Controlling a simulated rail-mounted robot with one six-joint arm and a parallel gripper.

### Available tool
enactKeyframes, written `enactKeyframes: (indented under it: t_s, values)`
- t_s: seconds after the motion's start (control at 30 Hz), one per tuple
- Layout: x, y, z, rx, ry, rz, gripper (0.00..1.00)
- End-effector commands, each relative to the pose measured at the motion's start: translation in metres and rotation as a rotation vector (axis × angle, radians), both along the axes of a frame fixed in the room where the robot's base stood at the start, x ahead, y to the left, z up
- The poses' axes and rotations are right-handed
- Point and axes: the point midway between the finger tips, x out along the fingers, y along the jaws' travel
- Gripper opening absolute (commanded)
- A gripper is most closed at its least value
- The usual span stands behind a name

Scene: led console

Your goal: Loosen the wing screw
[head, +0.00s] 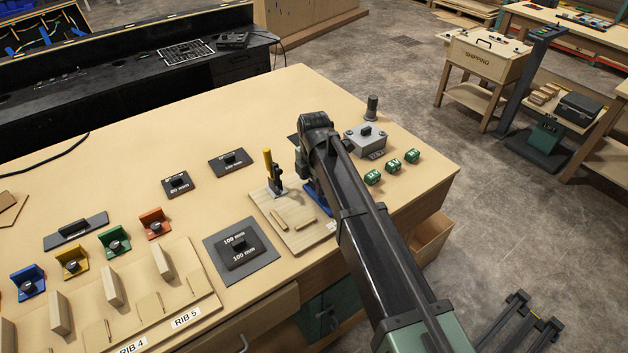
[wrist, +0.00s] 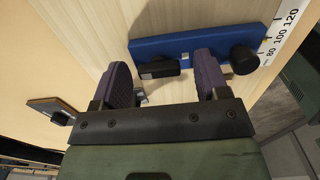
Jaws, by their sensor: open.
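In the wrist view a blue bar (wrist: 200,45) lies across a pale wooden board beside a printed scale marked 80, 100 and 120. A dark, bar-shaped piece (wrist: 155,68), which looks like the wing screw, sits on its near edge. A round black knob (wrist: 244,60) is at the bar's right end. My gripper (wrist: 163,76) is open, with one purple-grey finger on each side of the dark piece and visible gaps to both. In the head view my arm hides most of the gripper; part of the blue bar (head: 318,198) shows below it.
A yellow-handled clamp (head: 268,165) stands on the wooden board (head: 305,240), left of my gripper. A grey box (head: 364,140) and green blocks (head: 392,166) stand to the right. Dark plates, one the 100 mm plate (head: 262,272), lie left.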

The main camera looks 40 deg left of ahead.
Motion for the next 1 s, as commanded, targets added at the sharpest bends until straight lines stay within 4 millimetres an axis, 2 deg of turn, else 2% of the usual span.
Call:
enactKeyframes:
  t_s: [0.17, 0.27, 0.6, 0.67, 0.77, 1.0]
  values:
    - [0.0, 0.0, 0.004, 0.001, 0.0, 0.0, 0.68]
    - [0.0, 0.0, 0.017, 0.001, 0.0, 0.0, 0.68]
    - [0.0, 0.0, 0.097, 0.0, 0.0, 0.0, 0.68]
    - [0.0, 0.0, 0.106, 0.0, 0.0, 0.0, 0.68]
    - [0.0, 0.0, 0.111, 0.0, 0.0, 0.0, 0.68]
    - [0.0, 0.0, 0.108, 0.0, 0.0, 0.0, 0.68]
